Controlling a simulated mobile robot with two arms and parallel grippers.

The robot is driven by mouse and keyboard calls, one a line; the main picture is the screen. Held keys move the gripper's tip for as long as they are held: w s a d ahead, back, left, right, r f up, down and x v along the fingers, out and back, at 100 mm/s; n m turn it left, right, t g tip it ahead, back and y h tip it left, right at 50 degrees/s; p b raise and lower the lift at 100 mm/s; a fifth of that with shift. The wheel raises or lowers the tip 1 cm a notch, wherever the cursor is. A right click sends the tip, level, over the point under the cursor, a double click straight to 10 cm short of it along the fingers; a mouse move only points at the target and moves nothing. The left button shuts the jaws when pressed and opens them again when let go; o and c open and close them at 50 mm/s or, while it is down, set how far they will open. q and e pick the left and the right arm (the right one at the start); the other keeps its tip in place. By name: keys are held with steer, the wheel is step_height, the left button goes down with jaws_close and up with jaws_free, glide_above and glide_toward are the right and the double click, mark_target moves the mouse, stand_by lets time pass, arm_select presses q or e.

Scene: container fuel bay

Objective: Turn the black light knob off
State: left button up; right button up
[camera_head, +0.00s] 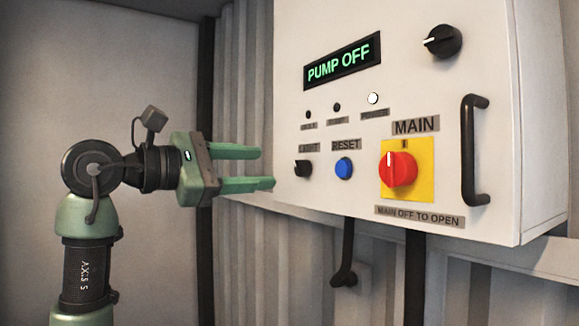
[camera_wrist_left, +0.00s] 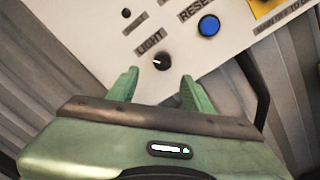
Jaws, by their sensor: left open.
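The black light knob (camera_head: 303,168) is on the lower left of the white control panel, under the LIGHT label (camera_head: 309,147). In the left wrist view the knob (camera_wrist_left: 162,61) shows a pale pointer mark and lies ahead, roughly between my fingertips. My green left gripper (camera_head: 267,168) is open and empty, its fingertips just left of the panel and apart from the knob. It also shows in the left wrist view (camera_wrist_left: 158,78). My right gripper is not in view.
The panel (camera_head: 300,30) also has a blue RESET button (camera_head: 344,168), a red MAIN switch (camera_head: 398,169) on a yellow plate, another black knob (camera_head: 443,41) and a dark handle (camera_head: 470,150). Its display (camera_head: 341,63) reads PUMP OFF. Black conduits (camera_head: 415,270) run below.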

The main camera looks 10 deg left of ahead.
mark_target(298, 168)
arm_select(q)
steer(key=p+x, duration=0.2)
steer(key=x, duration=0.4)
steer(key=shift+w+d+p, duration=0.2)
steer(key=shift+d+p, duration=0.15)
steer(key=shift+w+d+f, duration=0.1)
steer(key=shift+w+d, duration=0.1)
steer(key=shift+w, duration=0.05)
jaws_close()
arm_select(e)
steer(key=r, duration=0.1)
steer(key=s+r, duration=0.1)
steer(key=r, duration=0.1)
